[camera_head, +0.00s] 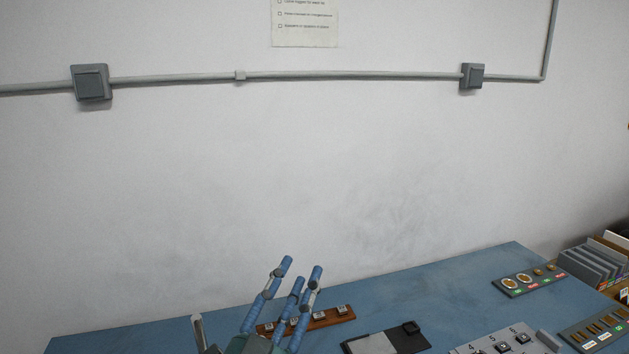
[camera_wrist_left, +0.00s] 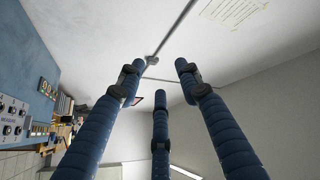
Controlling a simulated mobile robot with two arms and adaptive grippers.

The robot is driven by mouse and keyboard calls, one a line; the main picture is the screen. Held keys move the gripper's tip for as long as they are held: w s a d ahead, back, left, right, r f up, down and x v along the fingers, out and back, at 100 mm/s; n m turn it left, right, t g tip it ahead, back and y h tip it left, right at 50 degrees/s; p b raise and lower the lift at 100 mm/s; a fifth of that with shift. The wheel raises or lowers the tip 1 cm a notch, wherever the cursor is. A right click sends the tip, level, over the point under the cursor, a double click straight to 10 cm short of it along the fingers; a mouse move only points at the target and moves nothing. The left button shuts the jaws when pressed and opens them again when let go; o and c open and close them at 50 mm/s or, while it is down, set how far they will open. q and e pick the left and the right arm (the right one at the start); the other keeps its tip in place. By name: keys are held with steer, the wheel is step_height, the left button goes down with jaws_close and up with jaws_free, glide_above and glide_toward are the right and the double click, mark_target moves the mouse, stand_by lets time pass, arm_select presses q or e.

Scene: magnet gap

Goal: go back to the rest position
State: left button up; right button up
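My left gripper (camera_head: 298,277) is at the bottom centre of the head view, with its blue jointed fingers pointing up. It is in front of a wooden strip on the blue table. In the left wrist view its fingers (camera_wrist_left: 158,88) are spread apart with nothing between them, and wall and ceiling show behind. My right gripper is not in either view.
The blue table (camera_head: 450,275) runs along a white wall. A brown strip with small blocks (camera_head: 318,321), a grey and black board (camera_head: 385,341), a numbered panel (camera_head: 500,342) and a panel with round pieces (camera_head: 528,281) lie on it. Books (camera_head: 595,262) stand at right.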

arm_select(q)
steer(key=s+a+f+n+g+y, duration=0.2)
steer(key=a+f, duration=0.2)
steer(key=f, duration=0.4)
steer(key=s+a+f+n+g+y, duration=0.2)
steer(key=a+f+n+g, duration=0.15)
steer(key=f, duration=0.35)
steer(key=s+a+f+n+g+y, duration=0.2)
steer(key=a+f, duration=0.2)
steer(key=f, duration=0.4)
steer(key=s+a+f+n+g, duration=0.1)
steer(key=s+a+f+g, duration=0.25)
steer(key=s+f, duration=0.5)
steer(key=s+a+f+n+g, duration=0.25)
steer(key=s+f+g, duration=0.3)
steer(key=s, duration=0.65)
step_height(320, 180, down, 33)
steer(key=s+m+g+b, duration=0.1)
steer(key=s+b, duration=0.1)
steer(key=b, duration=0.4)
steer(key=s+a+f+g+y+b, duration=0.1)
steer(key=s+a+f+b, duration=0.2)
steer(key=s+f, duration=1.4)
step_height(320, 180, down, 4)
steer(key=shift+s+r+b, duration=0.15)
steer(key=shift+s+b, duration=0.2)
steer(key=shift+b, duration=0.15)
